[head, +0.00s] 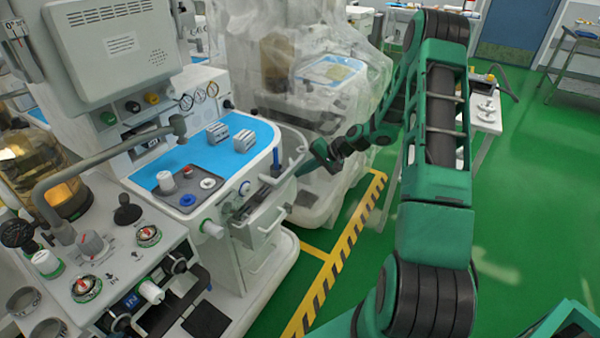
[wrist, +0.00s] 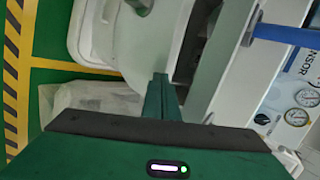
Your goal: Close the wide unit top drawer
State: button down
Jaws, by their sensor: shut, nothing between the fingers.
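The wide unit (head: 262,232) is a white machine with a blue work surface, at the left centre of the head view. Its top drawer (head: 268,207) sits below that surface and appears to stand partly out, with a dark gap behind its front. In the wrist view, a pale panel edge (wrist: 187,50), apparently the drawer front, has a dark gap beside it. My gripper (head: 318,157) is shut and empty, just right of the unit at about worktop height. Its fingertips (wrist: 160,78) show close to the panel's lower end in the wrist view; contact cannot be told.
A blue post (head: 276,160) and a curved rail (head: 298,150) stand at the worktop's right edge. A plastic-draped machine (head: 315,75) is behind my gripper. Yellow-black floor tape (head: 340,262) runs in front of the unit.

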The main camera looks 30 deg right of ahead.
jog(key=s+d+f+v, duration=0.1)
jog(key=f+v, duration=0.1)
jog(key=v, duration=1.1)
jog(key=s+a+r+g+h, duration=0.2)
jog(key=s+r, duration=0.4)
jog(key=s, duration=0.6)
jog(key=s+a+r+n+g+h, duration=0.1)
jog(key=s+a+r, duration=0.3)
jog(key=s, duration=0.8)
jog(key=s+a+r+n+g+h, duration=0.1)
jog(key=s+a+r+g+h, duration=0.2)
jog(key=s+r, duration=0.4)
jog(key=s, duration=0.6)
jog(key=shift+a+r+g+h, duration=0.2)
jog(key=shift+r+g+h, duration=0.1)
jog(key=shift+s, duration=0.1)
